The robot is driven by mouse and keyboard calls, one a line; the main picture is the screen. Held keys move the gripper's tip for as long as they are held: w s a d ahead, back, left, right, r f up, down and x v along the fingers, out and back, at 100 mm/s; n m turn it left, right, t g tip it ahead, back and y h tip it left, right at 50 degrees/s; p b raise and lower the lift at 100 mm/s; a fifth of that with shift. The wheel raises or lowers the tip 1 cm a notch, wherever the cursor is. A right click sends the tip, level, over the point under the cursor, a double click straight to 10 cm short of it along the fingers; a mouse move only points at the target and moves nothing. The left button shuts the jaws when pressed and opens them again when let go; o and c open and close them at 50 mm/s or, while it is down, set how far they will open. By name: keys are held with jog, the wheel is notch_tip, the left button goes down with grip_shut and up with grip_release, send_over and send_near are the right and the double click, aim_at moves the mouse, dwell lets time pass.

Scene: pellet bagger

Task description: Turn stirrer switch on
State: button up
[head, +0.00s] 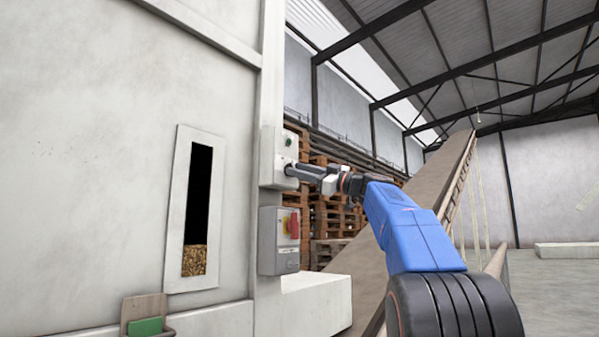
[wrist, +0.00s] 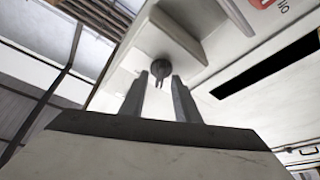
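A pale control box (head: 279,160) on the corner of the machine wall has a green button near its top. In the wrist view a dark round knob (wrist: 160,68) with a small handle sits on a pale face; I take it for the stirrer switch, but no label for it is legible. My gripper (head: 289,171) reaches from the right to the lower part of this box and hides the switch in the head view. In the wrist view its two fingers stand apart, one on each side of the knob, with a gap to the handle. Contact is not visible.
A conveyor (head: 432,180) slopes up behind my arm, and stacked pallets (head: 325,212) stand behind. Open floor lies at right.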

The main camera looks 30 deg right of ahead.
jog(key=shift+w, duration=0.1)
grip_shut()
jog(key=shift+a+m, duration=0.1)
jog(key=shift+m, duration=0.3)
jog(key=m+t+h, duration=0.1)
jog(key=m+h, duration=0.1)
jog(key=m, duration=0.3)
jog(key=m+t+h, duration=0.1)
jog(key=m+h, duration=0.2)
jog(key=m, duration=0.3)
jog(key=m+t+h, duration=0.1)
jog(key=m+h, duration=0.2)
jog(key=m, duration=0.2)
jog(key=shift+a, duration=0.2)
jog(key=shift+m+h, duration=0.3)
jog(key=shift+m, duration=0.2)
